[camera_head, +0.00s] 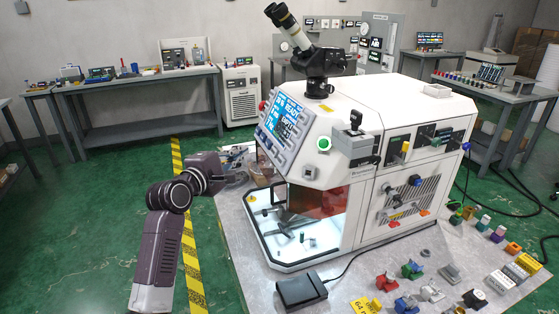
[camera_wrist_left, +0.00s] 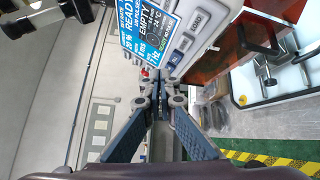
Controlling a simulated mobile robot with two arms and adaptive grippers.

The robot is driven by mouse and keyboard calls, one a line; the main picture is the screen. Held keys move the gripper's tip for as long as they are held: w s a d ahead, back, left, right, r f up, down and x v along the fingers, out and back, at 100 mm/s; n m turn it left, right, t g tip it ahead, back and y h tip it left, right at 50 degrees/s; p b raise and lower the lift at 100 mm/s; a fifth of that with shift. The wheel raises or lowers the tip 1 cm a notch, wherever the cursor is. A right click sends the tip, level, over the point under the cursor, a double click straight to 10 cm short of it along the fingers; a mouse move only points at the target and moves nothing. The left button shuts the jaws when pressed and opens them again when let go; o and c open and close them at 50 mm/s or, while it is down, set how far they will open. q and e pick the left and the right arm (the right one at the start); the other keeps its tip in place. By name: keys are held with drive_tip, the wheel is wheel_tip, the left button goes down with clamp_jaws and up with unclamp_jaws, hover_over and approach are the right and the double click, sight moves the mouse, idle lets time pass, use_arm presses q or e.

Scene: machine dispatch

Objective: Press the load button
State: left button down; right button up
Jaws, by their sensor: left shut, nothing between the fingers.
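The white machine (camera_head: 410,110) stands on a grey table, with a tilted control panel on its left front. The panel's blue screen (camera_head: 283,118) shows in the head view, with grey buttons along its edge. In the left wrist view the screen (camera_wrist_left: 150,35) reads READY and EMPTY. A grey button (camera_wrist_left: 197,20) beside it has a label that seems to read LOAD. My left gripper (camera_head: 240,160) is left of the panel, apart from it. In the left wrist view its fingers (camera_wrist_left: 158,95) are shut and empty, below the panel in the picture. My right gripper is not in view.
A microscope (camera_head: 318,60) stands on top of the machine. A green button (camera_head: 324,144) is on its front face. A black box (camera_head: 300,290) with a cable and several small coloured parts lie on the table (camera_head: 240,235).

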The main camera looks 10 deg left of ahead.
sight(281, 161)
use_arm(q)
drive_tip(key=shift+f, duration=0.1)
drive_tip(key=w+d+f+b, duration=0.3)
drive_tip(key=w+d, duration=0.1)
drive_tip(key=d, duration=0.2)
drive_tip(key=shift+w+d+f, duration=0.2)
drive_tip(key=shift+d+f, duration=0.05)
drive_tip(key=shift+f, duration=0.1)
idle(0.9)
drive_tip(key=shift+d, duration=0.1)
idle(0.4)
drive_tip(key=shift+w+d+f, duration=0.15)
drive_tip(key=shift+w+d, duration=0.05)
idle(0.4)
